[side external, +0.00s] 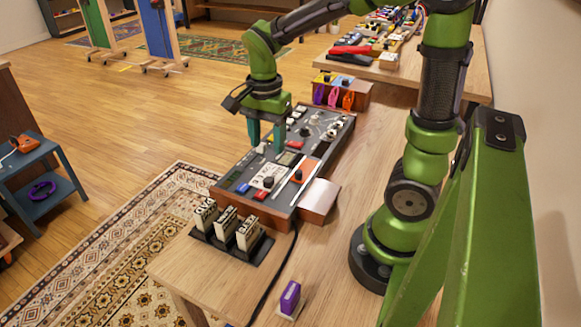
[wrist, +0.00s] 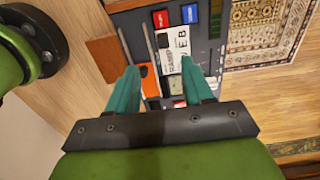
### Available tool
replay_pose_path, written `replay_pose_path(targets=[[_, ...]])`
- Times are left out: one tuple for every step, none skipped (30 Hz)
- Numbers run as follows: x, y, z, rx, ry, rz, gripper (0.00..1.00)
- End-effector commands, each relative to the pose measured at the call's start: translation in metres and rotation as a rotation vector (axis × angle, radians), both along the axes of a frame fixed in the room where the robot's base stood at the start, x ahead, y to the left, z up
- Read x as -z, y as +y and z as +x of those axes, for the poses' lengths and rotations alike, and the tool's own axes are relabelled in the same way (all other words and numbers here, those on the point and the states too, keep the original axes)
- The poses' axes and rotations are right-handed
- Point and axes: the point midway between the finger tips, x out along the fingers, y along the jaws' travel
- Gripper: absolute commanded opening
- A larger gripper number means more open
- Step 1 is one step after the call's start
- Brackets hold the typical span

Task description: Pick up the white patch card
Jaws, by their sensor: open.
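A white patch card (side external: 267,174) with dark lettering lies on the face of the dark control panel (side external: 226,193). In the wrist view the white card (wrist: 181,42) shows beyond my fingertips, near the blue and red blocks. My gripper (side external: 267,146) is open, its two teal fingers pointing down over the middle of the panel. In the wrist view my gripper (wrist: 160,68) has nothing between its fingers that I can see held. Its exact height above the panel is hard to tell.
A dark rack with several upright pale lettered cards (side external: 226,220) stands in front of the panel. A purple block (side external: 290,296) sits near the front edge, beside a black cable. Colored pedals or clips (side external: 333,96) stand behind the panel. Bare wood lies to its right.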

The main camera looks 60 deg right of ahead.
Motion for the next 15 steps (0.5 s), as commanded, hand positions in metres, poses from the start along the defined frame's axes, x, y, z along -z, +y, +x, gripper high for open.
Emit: replay_pose_path(targets=[[0.012, 0.000, -0.001, 0.000, 0.007, 0.000, 0.51], [0.018, 0.000, -0.001, -0.001, 0.006, 0.001, 0.51], [0.026, 0.000, -0.001, -0.001, 0.005, 0.000, 0.51], [0.032, 0.000, -0.001, 0.000, 0.005, 0.001, 0.51], [0.036, 0.000, -0.001, 0.000, 0.005, 0.001, 0.51], [0.042, 0.000, 0.000, -0.001, 0.004, 0.000, 0.51], [0.045, 0.000, 0.000, -0.002, 0.003, 0.000, 0.51], [0.048, 0.000, 0.000, -0.001, 0.003, 0.001, 0.51], [0.051, 0.000, 0.000, -0.001, 0.001, 0.001, 0.51], [0.053, 0.000, 0.000, -0.002, 0.000, 0.001, 0.51], [0.054, 0.000, 0.000, -0.001, 0.001, 0.001, 0.51], [0.056, 0.000, 0.000, -0.001, 0.001, 0.001, 0.51], [0.058, -0.001, 0.001, -0.001, 0.001, 0.000, 0.51], [0.061, -0.001, 0.001, -0.001, 0.002, 0.000, 0.51], [0.066, -0.002, 0.001, 0.000, 0.003, 0.001, 0.51]])
